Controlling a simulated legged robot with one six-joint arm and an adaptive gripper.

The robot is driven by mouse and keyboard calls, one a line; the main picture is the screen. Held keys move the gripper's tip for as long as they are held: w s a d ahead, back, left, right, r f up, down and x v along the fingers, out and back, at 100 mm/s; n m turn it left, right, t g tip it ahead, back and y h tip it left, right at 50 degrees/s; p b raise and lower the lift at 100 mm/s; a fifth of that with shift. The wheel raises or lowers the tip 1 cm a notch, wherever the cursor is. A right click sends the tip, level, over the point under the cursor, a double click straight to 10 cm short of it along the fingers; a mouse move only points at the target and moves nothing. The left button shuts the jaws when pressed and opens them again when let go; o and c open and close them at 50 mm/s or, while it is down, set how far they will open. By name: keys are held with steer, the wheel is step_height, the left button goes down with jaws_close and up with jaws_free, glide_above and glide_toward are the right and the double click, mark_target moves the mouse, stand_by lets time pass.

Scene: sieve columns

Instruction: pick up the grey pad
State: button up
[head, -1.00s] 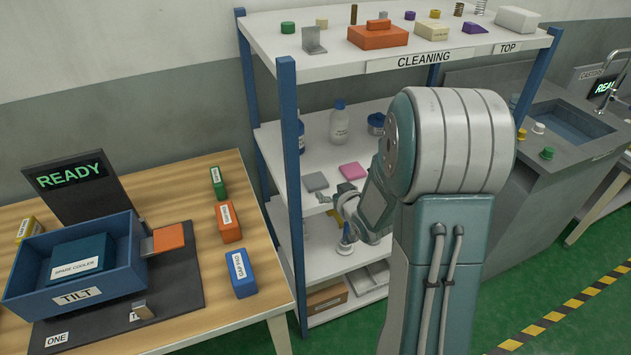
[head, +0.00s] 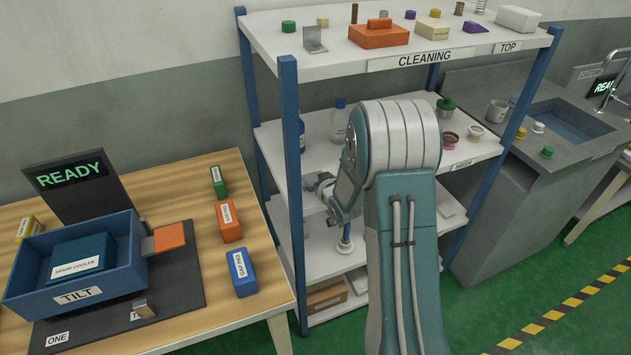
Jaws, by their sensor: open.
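The grey pad is not visible in the head view now; my arm and gripper cover the part of the middle shelf (head: 318,156) where it lay. My gripper (head: 321,184) is small in the picture, at the left front of that shelf. It is open. Its fingertips are hard to make out, and I cannot tell whether they touch the pad. The pink pad beside it is also hidden behind my arm.
A blue shelf post (head: 291,180) stands close left of my gripper. A blue bottle (head: 301,136) and a white bottle (head: 340,123) stand farther back. A green-lidded jar (head: 445,107) and cups are right of my arm. The top shelf (head: 400,48) is above.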

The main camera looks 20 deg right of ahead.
steer(key=c, duration=0.4)
steer(key=shift+r, duration=0.15)
steer(key=shift+r, duration=0.25)
step_height(320, 180, up, 3)
steer(key=shift+f, duration=0.1)
steer(key=s+d+r, duration=0.9)
steer(key=d, duration=0.2)
steer(key=shift+r, duration=0.25)
